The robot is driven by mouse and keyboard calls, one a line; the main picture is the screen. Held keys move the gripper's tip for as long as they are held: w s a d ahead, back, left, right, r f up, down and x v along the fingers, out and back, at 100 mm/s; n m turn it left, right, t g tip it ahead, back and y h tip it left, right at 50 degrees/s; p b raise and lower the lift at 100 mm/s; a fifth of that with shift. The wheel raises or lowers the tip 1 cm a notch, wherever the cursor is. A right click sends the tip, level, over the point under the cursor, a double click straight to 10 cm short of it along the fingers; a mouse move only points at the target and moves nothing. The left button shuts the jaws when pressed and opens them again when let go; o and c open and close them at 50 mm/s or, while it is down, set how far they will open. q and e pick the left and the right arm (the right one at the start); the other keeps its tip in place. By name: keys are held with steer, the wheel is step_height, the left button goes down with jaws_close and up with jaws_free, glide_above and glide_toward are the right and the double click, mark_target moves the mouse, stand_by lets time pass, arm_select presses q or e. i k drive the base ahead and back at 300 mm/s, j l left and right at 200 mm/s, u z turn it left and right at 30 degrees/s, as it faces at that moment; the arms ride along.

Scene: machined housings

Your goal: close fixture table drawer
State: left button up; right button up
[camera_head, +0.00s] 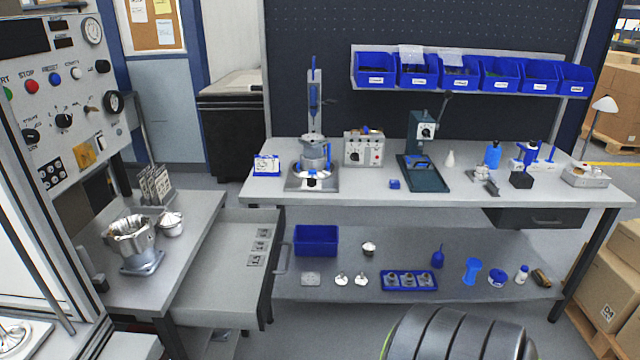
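The fixture table (200,215) stands at the left. Its drawer (215,285) is open and extends far out to the right. The drawer front (268,290) faces right, with a bar handle (282,259) on its outer side. Several small marked plates (261,246) lie inside the drawer along the front end; the rest of its visible floor is bare. On the table top are a large metal housing (132,240) on a grey base and a smaller metal part (172,223). Neither of my grippers is in view.
The workbench (420,192) stands right of the drawer, its lower shelf (340,262) close to the handle. A blue bin (316,240) sits on that shelf near the handle. A control panel (60,90) rises at the left. A dark ribbed link of mine shows at the bottom.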

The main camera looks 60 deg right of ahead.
mark_target(218, 289)
steer(key=z, duration=1.5)
